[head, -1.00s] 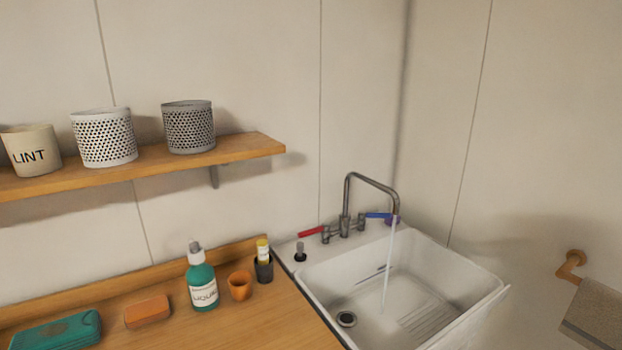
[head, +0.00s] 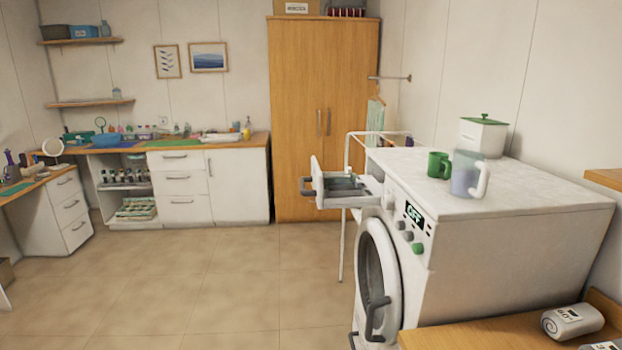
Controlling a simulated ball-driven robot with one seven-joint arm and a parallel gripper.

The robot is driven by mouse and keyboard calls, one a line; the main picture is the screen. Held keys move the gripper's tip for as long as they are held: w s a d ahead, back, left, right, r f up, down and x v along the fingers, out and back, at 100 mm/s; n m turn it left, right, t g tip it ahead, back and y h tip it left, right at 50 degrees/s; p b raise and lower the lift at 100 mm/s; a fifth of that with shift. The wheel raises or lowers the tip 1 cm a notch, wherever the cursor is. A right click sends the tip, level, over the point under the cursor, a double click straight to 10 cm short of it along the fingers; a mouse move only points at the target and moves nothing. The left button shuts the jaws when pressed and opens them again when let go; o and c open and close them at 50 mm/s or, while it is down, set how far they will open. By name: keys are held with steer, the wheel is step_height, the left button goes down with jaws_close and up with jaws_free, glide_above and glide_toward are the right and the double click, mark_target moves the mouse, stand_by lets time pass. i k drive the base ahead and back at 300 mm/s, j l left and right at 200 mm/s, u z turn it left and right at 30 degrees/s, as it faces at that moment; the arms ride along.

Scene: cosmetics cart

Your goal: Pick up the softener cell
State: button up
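I cannot single out a softener cell for certain. A washing machine (head: 520,235) stands on the right in the head view, and its detergent drawer (head: 372,193) is pulled out. The drawer has a white front with a grey handle, and a grey inner part (head: 347,185) shows inside it. The drawer's compartments are too small to tell apart. My gripper is not in view.
A green mug (head: 437,165), a clear jug (head: 466,178) and a white canister (head: 482,137) stand on the washer top. The round washer door (head: 376,280) is at its front. A wooden wardrobe (head: 300,120) and a counter (head: 240,145) line the back. The tiled floor (head: 220,290) is clear.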

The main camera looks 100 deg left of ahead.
mark_target(351, 180)
steer(key=k+j+u, duration=0.1)
steer(key=j+u, duration=0.4)
steer(key=k+j+u, duration=0.1)
steer(key=j+u, duration=0.85)
steer(key=i+l, duration=0.05)
steer(key=l, duration=0.05)
